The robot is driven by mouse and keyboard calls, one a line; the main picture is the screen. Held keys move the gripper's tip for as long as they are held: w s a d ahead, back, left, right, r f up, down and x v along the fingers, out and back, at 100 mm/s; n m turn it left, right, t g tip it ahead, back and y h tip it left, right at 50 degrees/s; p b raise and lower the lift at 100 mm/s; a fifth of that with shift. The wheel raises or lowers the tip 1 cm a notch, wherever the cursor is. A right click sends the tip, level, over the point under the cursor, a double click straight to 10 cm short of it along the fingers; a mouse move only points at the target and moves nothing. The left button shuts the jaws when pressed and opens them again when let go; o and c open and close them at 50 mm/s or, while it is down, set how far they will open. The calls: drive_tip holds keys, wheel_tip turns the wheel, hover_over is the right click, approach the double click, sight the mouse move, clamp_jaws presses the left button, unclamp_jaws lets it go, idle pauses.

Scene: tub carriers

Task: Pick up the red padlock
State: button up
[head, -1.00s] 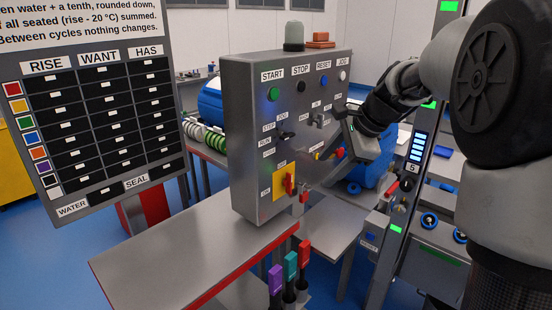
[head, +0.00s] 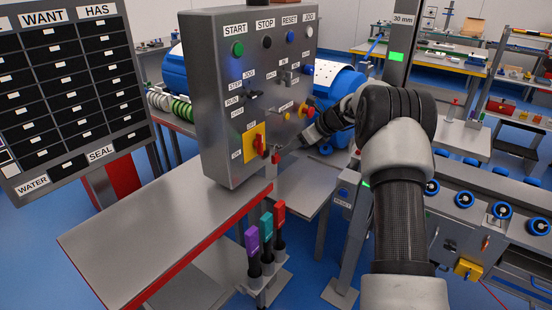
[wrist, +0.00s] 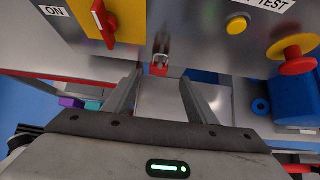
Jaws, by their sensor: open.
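The red padlock (wrist: 159,70) hangs by its silver shackle at the lower part of the grey control panel. It also shows in the head view (head: 277,158) at the panel's lower right edge. In the wrist view my gripper (wrist: 161,80) is open, with one finger on each side of the padlock's line. The padlock sits just beyond the fingertips, roughly centred, and I see no contact. In the head view the fingers are small and partly hidden by my wrist.
The panel (head: 216,70) carries a yellow plate with a red switch handle (wrist: 104,22) left of the padlock. A red knob on a yellow collar (wrist: 297,62) is to the right. A grey bench (head: 150,225) and purple, teal and red handled tools (head: 266,228) stand below.

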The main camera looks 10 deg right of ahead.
sight(278, 156)
drive_tip(key=x, duration=0.7)
drive_tip(key=shift+a+f, duration=0.2)
drive_tip(key=shift+f, duration=0.25)
drive_tip(key=c, duration=1.2)
drive_tip(key=shift+r, duration=0.15)
drive_tip(key=s+d, duration=0.4)
drive_tip(key=s+d+r, duration=0.1)
drive_tip(key=s+d, duration=0.3)
drive_tip(key=s+d+b, duration=0.1)
drive_tip(key=s+d, duration=0.3)
drive_tip(key=shift+s+d+r, duration=0.15)
drive_tip(key=shift+s+d, duration=0.2)
drive_tip(key=shift+d, duration=0.05)
